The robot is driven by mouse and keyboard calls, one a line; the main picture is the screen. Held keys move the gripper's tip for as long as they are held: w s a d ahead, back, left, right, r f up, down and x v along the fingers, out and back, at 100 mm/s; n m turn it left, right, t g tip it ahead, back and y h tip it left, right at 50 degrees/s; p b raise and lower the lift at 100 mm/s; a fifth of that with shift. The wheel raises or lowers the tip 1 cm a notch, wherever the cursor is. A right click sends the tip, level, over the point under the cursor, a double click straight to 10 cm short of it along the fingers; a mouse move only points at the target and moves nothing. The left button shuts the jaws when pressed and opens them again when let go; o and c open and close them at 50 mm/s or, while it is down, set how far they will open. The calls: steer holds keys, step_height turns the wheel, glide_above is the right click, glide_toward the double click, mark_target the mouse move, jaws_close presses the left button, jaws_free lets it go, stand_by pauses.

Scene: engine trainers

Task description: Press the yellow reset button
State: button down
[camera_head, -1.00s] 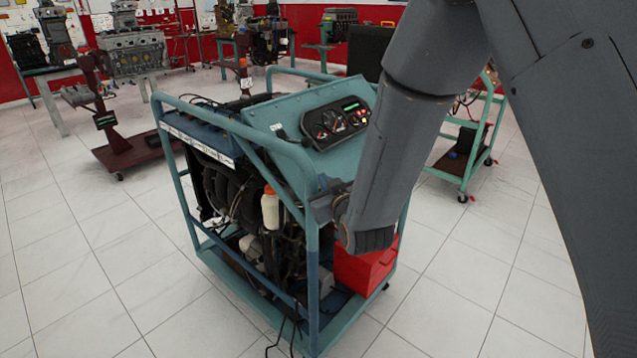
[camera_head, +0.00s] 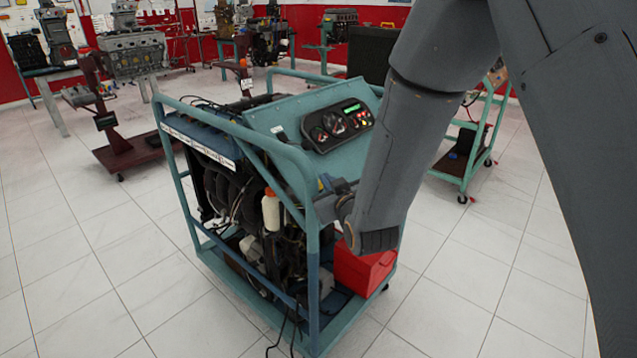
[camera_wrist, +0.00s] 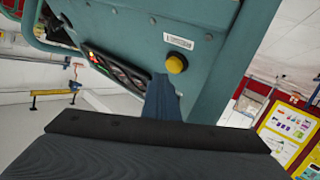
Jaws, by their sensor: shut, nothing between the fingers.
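The yellow reset button (camera_wrist: 176,64) is a round knob on the teal panel (camera_wrist: 215,35) of the engine trainer, below a small white label, in the wrist view. My gripper (camera_wrist: 162,88) is shut and empty. Its narrow bluish fingers point at the panel, just below and left of the button in the picture. A gap between fingertips and panel cannot be judged; the button looks uncovered. In the head view, my gripper (camera_head: 328,188) is small and partly hidden by my wrist, close to the trainer's console. The button cannot be made out clearly there.
The gauge cluster (camera_head: 337,124) sits on the sloped console. The trainer's teal tube frame (camera_head: 312,250) stands close to my wrist. A red box (camera_head: 362,268) lies low in the frame. Another teal cart (camera_head: 465,150) stands to the right.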

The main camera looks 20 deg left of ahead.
steer(key=shift+d, duration=0.1)
steer(key=d+r+p, duration=0.1)
steer(key=r, duration=0.1)
steer(key=s+d+r+p, duration=0.1)
steer(key=d, duration=0.1)
steer(key=shift+s+r+p, duration=0.15)
steer(key=shift+r+p, duration=0.15)
steer(key=shift+r, duration=0.1)
stand_by(0.8)
steer(key=s+d+f+m+g+h, duration=0.2)
steer(key=d+m+g+h, duration=0.1)
steer(key=d, duration=0.8)
steer(key=s+d+f+m+g+h, duration=0.2)
steer(key=d+f+h, duration=0.1)
steer(key=d, duration=0.7)
steer(key=s+d+m+g+h, duration=0.2)
steer(key=s+d+m+g, duration=0.2)
steer(key=s+d, duration=1.1)
steer(key=s+g, duration=0.3)
steer(key=s, duration=0.1)
steer(key=shift+s+r+m+g+h, duration=0.15)
steer(key=shift+r+m+g+h, duration=0.15)
steer(key=shift+r+m+h, duration=0.1)
steer(key=shift+d, duration=0.1)
